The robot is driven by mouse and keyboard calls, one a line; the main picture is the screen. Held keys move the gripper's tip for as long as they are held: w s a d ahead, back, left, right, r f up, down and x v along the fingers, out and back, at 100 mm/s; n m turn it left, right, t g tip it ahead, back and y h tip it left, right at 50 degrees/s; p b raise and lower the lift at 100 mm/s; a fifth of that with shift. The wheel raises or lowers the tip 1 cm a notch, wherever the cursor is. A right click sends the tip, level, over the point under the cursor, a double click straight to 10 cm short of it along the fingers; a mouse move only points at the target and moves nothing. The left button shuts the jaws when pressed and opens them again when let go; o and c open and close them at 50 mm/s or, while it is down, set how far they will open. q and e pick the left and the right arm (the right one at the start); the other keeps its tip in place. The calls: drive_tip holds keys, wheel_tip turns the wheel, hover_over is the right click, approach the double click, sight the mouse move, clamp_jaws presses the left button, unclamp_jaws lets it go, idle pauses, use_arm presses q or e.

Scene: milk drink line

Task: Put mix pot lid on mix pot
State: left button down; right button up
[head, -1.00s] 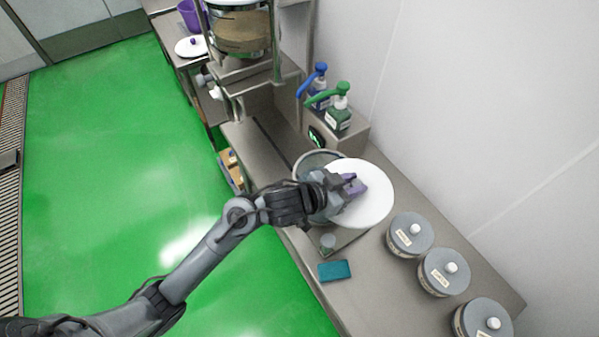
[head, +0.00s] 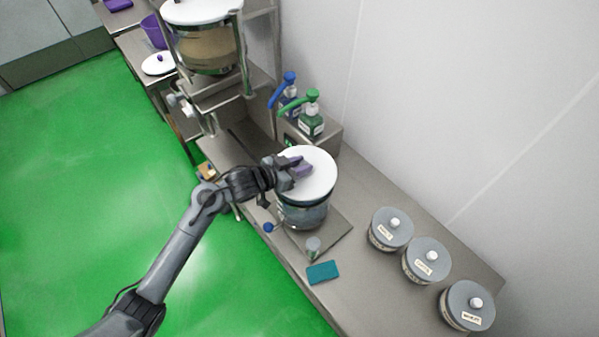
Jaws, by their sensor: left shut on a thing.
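The mix pot lid (head: 319,177) is a white disc with a purple handle. My left gripper (head: 298,170) is shut on that handle from the left. The lid is over the mouth of the mix pot (head: 305,216), a clear, steel-banded pot on a flat plate on the counter. The lid covers the pot's opening from this view and looks roughly level. I cannot tell whether it rests fully on the rim. My right gripper is not in view.
Blue and green pump bottles (head: 311,118) stand behind the pot. Several grey lidded canisters (head: 426,261) line the counter at the right. A teal sponge (head: 323,272) and a small cup (head: 313,246) are in front. A large dispenser (head: 207,45) stands at the upper left.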

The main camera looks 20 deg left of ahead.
use_arm(q)
wheel_tip(320, 180, down, 3)
drive_tip(key=shift+f, duration=0.45)
drive_tip(key=shift+f, duration=0.2)
drive_tip(key=c, duration=0.8)
unclamp_jaws()
drive_tip(key=shift+c, duration=0.2)
